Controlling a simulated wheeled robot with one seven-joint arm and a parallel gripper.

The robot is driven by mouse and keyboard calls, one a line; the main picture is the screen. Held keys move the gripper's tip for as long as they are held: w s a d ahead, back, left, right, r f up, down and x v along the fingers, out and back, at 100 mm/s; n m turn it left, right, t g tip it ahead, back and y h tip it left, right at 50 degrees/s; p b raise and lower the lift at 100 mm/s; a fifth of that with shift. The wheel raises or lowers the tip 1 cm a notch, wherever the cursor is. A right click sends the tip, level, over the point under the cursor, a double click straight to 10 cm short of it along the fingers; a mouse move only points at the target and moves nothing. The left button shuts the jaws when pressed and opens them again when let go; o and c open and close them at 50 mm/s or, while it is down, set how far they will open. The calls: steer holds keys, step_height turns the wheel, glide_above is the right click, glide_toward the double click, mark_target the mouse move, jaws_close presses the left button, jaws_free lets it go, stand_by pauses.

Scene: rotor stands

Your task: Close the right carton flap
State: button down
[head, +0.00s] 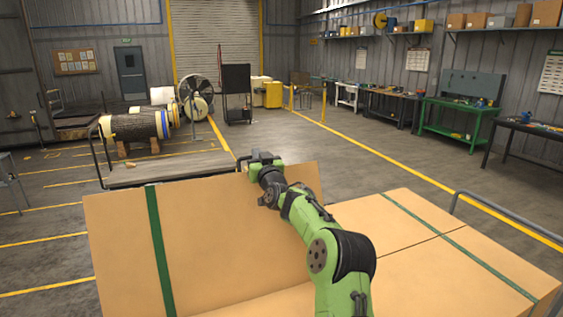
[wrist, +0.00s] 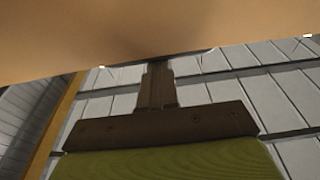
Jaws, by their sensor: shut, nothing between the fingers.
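The open carton flap (head: 225,235) is a tan panel standing up and tilted at the left of the carton, with a green stripe near its left side. The other tan panel (head: 410,262) lies flat at the right, with a green stripe and a seam. My gripper (head: 262,157) is at the upper edge of the raised flap, near its right end. In the wrist view my gripper's fingers (wrist: 158,75) are together and empty, close under a tan flap surface (wrist: 150,30). Whether they touch it I cannot tell. My arm hides part of the carton's middle.
Workbenches (head: 460,120) line the right wall. Open floor (head: 350,165) lies between.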

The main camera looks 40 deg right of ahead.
steer(key=shift+w+d+f+p, duration=0.15)
steer(key=shift+w+f, duration=0.15)
steer(key=shift+w, duration=0.35)
steer(key=shift+w+d+f+p, duration=0.2)
steer(key=shift+w+f, duration=0.1)
steer(key=shift+w, duration=0.3)
steer(key=shift+w+d+f+p, duration=0.15)
steer(key=shift+w+f, duration=0.15)
steer(key=shift+w, duration=0.35)
